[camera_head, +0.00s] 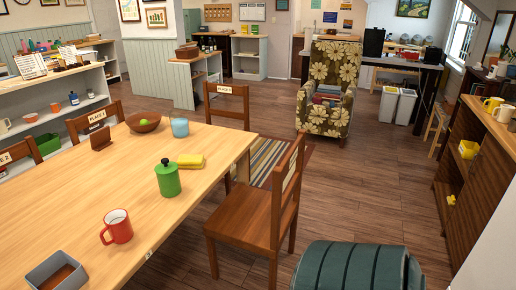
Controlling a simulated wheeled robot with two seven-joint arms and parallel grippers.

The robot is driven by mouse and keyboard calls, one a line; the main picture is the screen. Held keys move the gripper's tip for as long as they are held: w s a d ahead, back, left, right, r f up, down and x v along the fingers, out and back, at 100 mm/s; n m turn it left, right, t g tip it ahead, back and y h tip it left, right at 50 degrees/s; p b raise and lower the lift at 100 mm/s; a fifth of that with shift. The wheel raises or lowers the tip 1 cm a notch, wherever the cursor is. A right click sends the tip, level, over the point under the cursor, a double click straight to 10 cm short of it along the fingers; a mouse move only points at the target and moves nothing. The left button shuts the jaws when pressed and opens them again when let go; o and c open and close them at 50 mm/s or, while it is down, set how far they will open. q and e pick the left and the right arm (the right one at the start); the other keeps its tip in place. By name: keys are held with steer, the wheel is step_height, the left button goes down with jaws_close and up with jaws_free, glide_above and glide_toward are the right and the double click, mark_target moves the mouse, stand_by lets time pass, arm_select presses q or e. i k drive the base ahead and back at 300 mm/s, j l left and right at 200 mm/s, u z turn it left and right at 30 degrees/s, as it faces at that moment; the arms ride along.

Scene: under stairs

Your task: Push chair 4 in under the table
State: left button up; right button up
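A brown wooden chair (250,216) stands on the floor at the right side of the long light wood table (215,150). Its seat is clear of the table edge, out in the open. Its back is to the right, and the pale tag on it is seen too edge-on to read. Other brown chairs stand at the table's far end (228,105) and along its left side (95,118) and (20,151), with place tags on their backs; their numbers are hard to make out. I cannot confirm which chair is number 4. Neither of my grippers is in view.
A dark green ribbed rounded object (358,267) is at the bottom, close to the chair's right. A striped rug (268,160) lies behind the chair, and a floral armchair (329,95) beyond. Wood floor is open to the right, up to a shelf (478,165).

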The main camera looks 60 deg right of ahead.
mark_target(259, 221)
steer(key=i, duration=0.3)
steer(key=z, duration=2.25)
steer(key=k+j, duration=0.05)
